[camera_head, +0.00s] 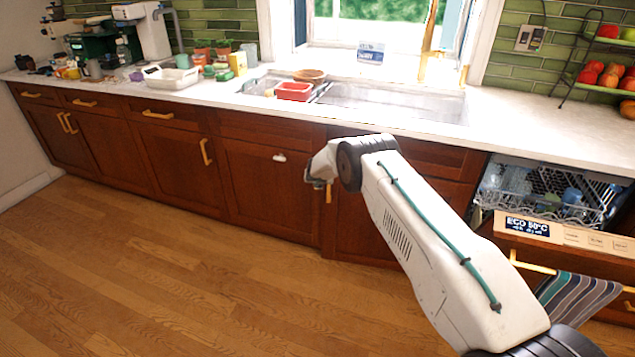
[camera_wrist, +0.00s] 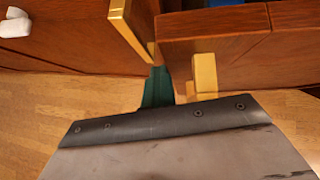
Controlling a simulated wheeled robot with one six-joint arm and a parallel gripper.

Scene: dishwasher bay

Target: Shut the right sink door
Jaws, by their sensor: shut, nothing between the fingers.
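The right sink door (camera_head: 372,228) is a dark red-brown wooden panel below the sink. It appears slightly ajar, its free left edge standing a little out from the left door; the gap's size is hard to tell. Part of it is behind my arm. Its gold handle (camera_head: 328,193) shows just beside my gripper (camera_head: 318,184). In the wrist view, my dark green fingertips (camera_wrist: 157,88) are together, empty, close to the door's edge (camera_wrist: 195,45) and left of a gold handle (camera_wrist: 205,75). Whether they touch the door cannot be told.
The left sink door (camera_head: 268,190) carries a white object (camera_head: 280,157). At right, the dishwasher (camera_head: 530,225) is open, with a rack pulled out and a striped towel (camera_head: 578,298) hanging in front. The wooden floor (camera_head: 180,280) at left is clear.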

